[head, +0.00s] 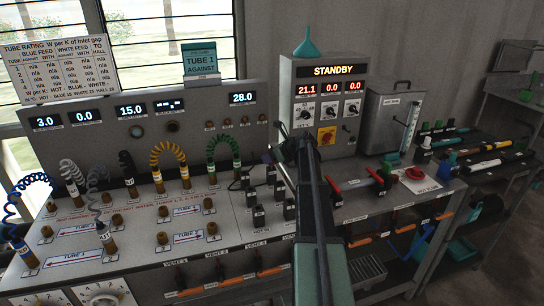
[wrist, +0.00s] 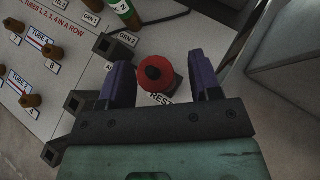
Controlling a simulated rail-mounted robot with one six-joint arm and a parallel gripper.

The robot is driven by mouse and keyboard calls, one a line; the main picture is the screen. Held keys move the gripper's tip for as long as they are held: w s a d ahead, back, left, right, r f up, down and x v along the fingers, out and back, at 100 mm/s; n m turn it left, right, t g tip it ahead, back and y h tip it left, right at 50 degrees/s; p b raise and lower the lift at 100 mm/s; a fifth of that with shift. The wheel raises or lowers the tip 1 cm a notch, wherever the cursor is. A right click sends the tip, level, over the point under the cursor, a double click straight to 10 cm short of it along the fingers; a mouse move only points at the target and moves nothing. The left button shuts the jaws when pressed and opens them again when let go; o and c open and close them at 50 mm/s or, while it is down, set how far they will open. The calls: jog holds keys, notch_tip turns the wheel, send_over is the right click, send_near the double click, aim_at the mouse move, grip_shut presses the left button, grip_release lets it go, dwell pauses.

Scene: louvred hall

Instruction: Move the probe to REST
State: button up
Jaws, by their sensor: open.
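A red round piece with a dark centre (wrist: 155,73), which looks like the probe's top seen from above, stands beside a label reading REST (wrist: 161,99). The label is partly covered. My gripper (wrist: 164,74) is open, with one purple finger on each side of the red piece. The left finger is very close to it; I cannot tell whether they touch. A wider gap shows on the right. In the head view, my gripper (head: 272,157) is at the back of the bench, mostly hidden behind my own arm, and the red piece cannot be made out there.
Black square sockets (wrist: 109,46) line the panel edge left of my gripper. A green plug (wrist: 125,12) stands beyond. The STANDBY control box (head: 333,113) and a grey tank (head: 390,117) stand right of the arm. Coiled yellow (head: 168,146) and green hoses (head: 224,139) rise to the left.

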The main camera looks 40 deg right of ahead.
jog(key=s+r+p, duration=0.3)
jog(key=r+p, duration=0.3)
jog(key=shift+d, duration=0.45)
